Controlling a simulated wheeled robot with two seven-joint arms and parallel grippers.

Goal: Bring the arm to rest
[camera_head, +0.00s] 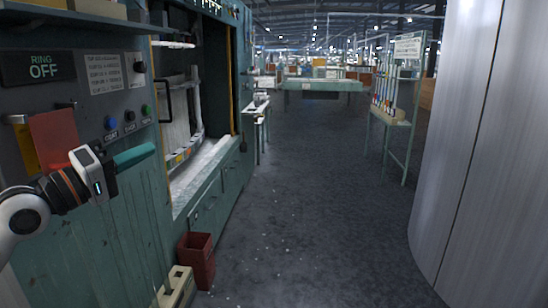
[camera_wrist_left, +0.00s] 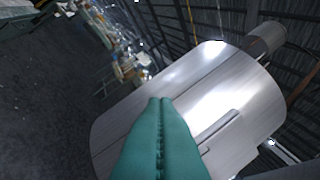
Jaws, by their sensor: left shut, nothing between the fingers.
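My left gripper (camera_head: 135,155) shows at the left of the head view, in front of the green machine's control panel. Its teal fingers are shut with nothing between them and point to the right. In the left wrist view the fingers (camera_wrist_left: 160,120) lie pressed together along their length, aimed toward a large metal cylinder (camera_wrist_left: 215,85) some way off. My right gripper is in neither view.
The green machine (camera_head: 100,235) stands close at left, with a panel reading RING OFF (camera_head: 40,67) and an open bay. A red bin (camera_head: 197,262) stands on the floor by it. A metal cylinder (camera_head: 480,150) stands at right.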

